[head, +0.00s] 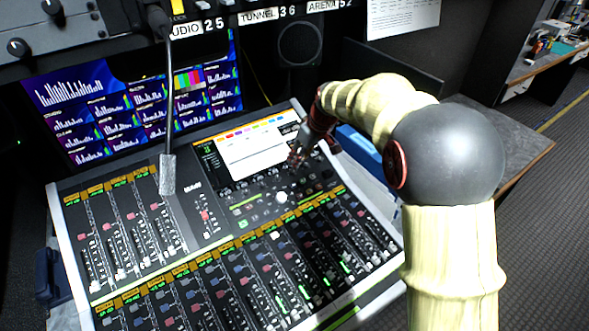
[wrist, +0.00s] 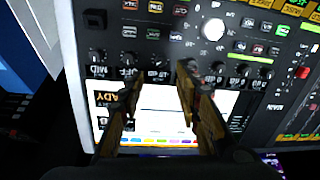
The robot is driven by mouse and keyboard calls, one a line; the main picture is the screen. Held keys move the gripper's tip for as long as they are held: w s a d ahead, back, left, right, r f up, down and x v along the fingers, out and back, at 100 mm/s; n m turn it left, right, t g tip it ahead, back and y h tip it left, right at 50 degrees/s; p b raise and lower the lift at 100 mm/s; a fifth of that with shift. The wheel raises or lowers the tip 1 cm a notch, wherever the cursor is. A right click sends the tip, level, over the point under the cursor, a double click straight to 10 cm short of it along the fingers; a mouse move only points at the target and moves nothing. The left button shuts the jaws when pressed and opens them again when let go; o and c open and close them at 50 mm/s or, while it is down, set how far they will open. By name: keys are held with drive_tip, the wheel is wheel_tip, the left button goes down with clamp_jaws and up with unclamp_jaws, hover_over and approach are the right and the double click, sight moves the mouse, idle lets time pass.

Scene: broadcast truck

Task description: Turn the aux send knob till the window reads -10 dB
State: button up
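The mixing console (head: 120,290) has a tilted panel with a lit screen (head: 255,158). A row of small dark knobs runs along the screen's edge, one of them a dark knob (wrist: 242,70) in the wrist view. My gripper (head: 298,157) is over the screen's right side. In the wrist view my gripper (wrist: 158,76) has its fingers apart, with part of the knob row between and beyond them. I cannot tell which knob is the aux send, or whether a finger touches one.
A white trackball (head: 281,197) and lit buttons lie below the screen, with several rows of faders (head: 290,260) nearer. A gooseneck stalk (head: 168,172) hangs over the left part. Monitors (head: 140,95) stand behind. A desk (head: 500,140) is at right.

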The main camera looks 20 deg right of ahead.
sight(293, 171)
drive_tip(key=b+x, duration=0.2)
drive_tip(key=x, duration=0.5)
drive_tip(key=shift+a+f, duration=0.1)
drive_tip(key=shift+f, duration=0.15)
drive_tip(key=shift+c, duration=0.2)
drive_tip(key=c, duration=0.7)
clamp_jaws()
